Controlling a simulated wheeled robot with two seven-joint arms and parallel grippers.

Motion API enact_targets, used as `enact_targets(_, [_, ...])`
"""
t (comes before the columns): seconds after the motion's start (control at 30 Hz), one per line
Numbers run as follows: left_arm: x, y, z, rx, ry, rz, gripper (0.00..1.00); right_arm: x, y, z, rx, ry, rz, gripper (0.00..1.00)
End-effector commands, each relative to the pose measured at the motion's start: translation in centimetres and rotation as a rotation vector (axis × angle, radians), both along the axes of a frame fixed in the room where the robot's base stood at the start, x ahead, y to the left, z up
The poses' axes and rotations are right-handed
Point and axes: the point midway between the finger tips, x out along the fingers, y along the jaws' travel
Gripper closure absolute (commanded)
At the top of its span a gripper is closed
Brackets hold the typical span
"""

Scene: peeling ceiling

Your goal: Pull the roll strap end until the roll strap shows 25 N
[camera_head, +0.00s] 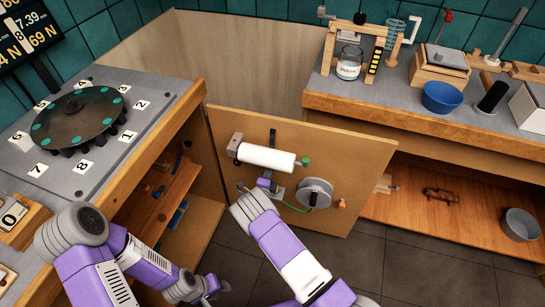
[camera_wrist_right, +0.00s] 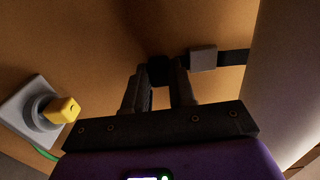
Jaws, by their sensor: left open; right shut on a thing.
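A white roll (camera_head: 265,158) is mounted on the wooden door panel (camera_head: 345,150), with a dark strap (camera_head: 272,137) running above it. In the right wrist view, the black strap (camera_wrist_right: 234,57) passes a grey block (camera_wrist_right: 203,58) and ends in a black strap end (camera_wrist_right: 160,69). My right gripper (camera_wrist_right: 161,80) is shut on that end, close to the panel. In the head view, the right wrist covers part of this area below the roll. My left gripper (camera_head: 212,288) is open and empty, low between the left bench and the door.
A dark display (camera_head: 28,35) at upper left shows partly cut-off N readings. A grey reel (camera_head: 315,193) with a green line is beside my right wrist. In the wrist view, a yellow knob (camera_wrist_right: 62,110) sits left of the jaws. Benches flank the door.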

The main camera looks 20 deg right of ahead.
Motion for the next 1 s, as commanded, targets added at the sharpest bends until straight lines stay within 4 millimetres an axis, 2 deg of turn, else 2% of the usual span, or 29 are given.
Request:
enact_targets(0.57, [0.0,0.0,0.0,0.000,0.000,0.000,0.57,0.0,0.0,-2.5,0.001,0.002,0.000,1.00])
enact_targets(1.0, [0.0,0.0,0.0,0.000,0.000,0.000,0.57,0.0,0.0,-3.0,0.002,0.003,0.001,1.00])
